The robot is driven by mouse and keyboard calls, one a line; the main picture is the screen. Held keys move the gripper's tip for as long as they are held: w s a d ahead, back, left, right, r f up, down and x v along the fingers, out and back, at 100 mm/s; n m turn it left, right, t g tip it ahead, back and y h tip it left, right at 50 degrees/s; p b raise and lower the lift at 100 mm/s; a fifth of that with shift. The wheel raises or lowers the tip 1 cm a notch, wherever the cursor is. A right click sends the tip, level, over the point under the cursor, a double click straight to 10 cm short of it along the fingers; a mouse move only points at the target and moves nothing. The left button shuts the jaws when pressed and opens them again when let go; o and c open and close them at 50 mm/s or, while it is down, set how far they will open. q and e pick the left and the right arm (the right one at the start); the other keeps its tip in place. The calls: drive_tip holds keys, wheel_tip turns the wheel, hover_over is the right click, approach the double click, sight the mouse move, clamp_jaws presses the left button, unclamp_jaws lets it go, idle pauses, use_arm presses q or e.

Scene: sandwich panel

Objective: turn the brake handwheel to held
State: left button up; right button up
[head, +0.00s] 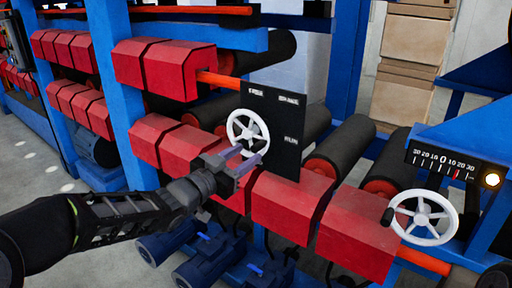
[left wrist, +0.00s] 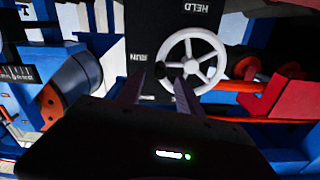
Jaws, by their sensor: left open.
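The white spoked brake handwheel (head: 248,132) stands on a black panel (head: 290,115) with small white labels. In the left wrist view the handwheel (left wrist: 192,60) is right of centre, with the upside-down word HELD above it and RUN to its left. A dark knob (left wrist: 160,70) shows at its left rim. My left gripper (head: 246,162) is open at the lower part of the wheel. In the left wrist view its two fingers (left wrist: 158,88) stand apart, with the knob seen between their tips. I cannot tell whether they touch it. My right gripper is not in view.
A second white handwheel (head: 424,218) with a dark knob stands at the right, below a scale (head: 442,160) with an amber lamp. Red blocks (head: 290,207) line the rail around my gripper. Black rollers (head: 345,148) lie behind, and blue motors (head: 215,262) sit below.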

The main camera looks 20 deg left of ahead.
sight(253, 149)
use_arm(q)
drive_tip(key=x, duration=0.5)
drive_tip(key=shift+w+p, duration=0.15)
drive_tip(key=shift+p, duration=0.2)
clamp_jaws()
idle(1.1)
